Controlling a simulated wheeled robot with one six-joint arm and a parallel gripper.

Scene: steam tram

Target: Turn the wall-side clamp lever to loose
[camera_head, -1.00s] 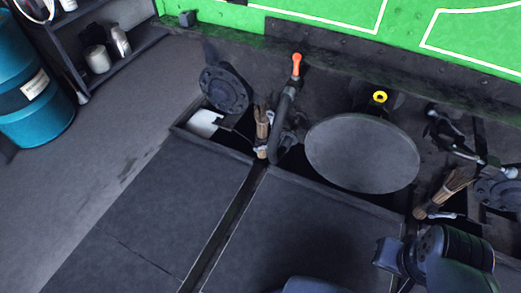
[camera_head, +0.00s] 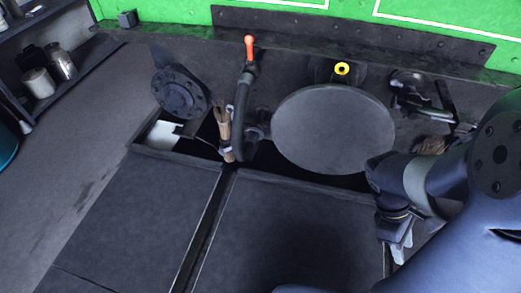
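A lever with an orange-red tip (camera_head: 249,48) stands upright near the green wall, on a dark curved pipe. A yellow ring fitting (camera_head: 342,68) sits behind the round grey disc. My gripper (camera_head: 398,245) points down at the lower right, in front of the disc and apart from these parts. Its pale fingers show, but their gap is unclear.
The large round grey disc (camera_head: 333,130) stands between the lever and my arm. A dark flanged wheel (camera_head: 180,94) and a wooden-handled brush (camera_head: 224,130) are at left. Dark floor panels (camera_head: 137,215) lie clear in front. A shelf with jars (camera_head: 50,75) is far left.

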